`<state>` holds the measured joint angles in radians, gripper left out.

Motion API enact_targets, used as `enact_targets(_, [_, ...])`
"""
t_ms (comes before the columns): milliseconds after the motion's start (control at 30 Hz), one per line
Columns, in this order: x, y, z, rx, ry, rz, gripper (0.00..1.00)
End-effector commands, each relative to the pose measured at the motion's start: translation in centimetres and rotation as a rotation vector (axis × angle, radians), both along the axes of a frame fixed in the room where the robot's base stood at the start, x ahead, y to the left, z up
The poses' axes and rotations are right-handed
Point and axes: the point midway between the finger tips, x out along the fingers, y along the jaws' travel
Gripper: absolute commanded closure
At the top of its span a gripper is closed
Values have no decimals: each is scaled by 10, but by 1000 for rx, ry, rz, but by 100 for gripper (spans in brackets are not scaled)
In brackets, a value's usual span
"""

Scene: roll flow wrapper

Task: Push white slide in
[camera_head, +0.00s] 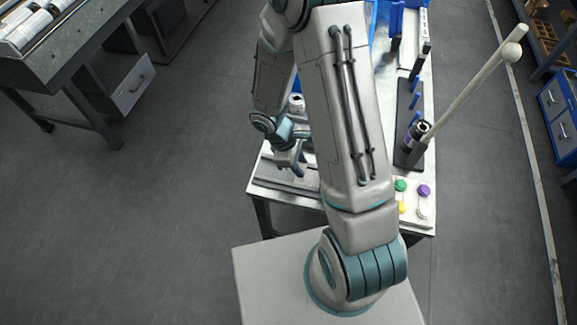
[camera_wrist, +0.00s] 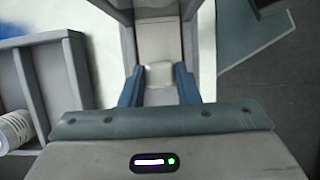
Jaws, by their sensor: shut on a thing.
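In the wrist view, the white slide (camera_wrist: 159,75) shows as a small pale block between the two blue-grey fingers of my gripper (camera_wrist: 159,88). The fingers are shut on it, one on each side. A pale channel with grey side walls runs straight on beyond the block. In the head view, my gripper (camera_head: 298,168) is low over the left front part of the machine table, beside my forearm. The slide cannot be made out there, as my gripper and arm cover that spot.
The machine table (camera_head: 277,186) carries a panel of coloured buttons (camera_head: 411,200) at its front right. A tall pale lever (camera_head: 465,92) leans over the right edge. A grey tray (camera_wrist: 50,75) with a white roll (camera_wrist: 14,130) is left in the wrist view.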

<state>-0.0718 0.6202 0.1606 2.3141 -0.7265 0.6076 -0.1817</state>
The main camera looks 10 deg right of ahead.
Motion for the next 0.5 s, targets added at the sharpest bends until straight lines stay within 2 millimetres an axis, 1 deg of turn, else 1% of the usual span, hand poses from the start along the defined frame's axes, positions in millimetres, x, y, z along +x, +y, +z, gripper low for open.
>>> enact_targets(100, [-2,-5,1,-2,3,-1,100])
enact_targets(333, [-3,-7,1,-5,6,-5,100])
enact_targets(367, [-3,-7,1,-5,6,-5,63])
enact_targets(400, [-3,-7,1,-5,6,-5,52])
enact_targets(433, [-3,-7,1,-4,6,-5,49])
enact_targets(500, [-3,-6,1,-3,5,-3,49])
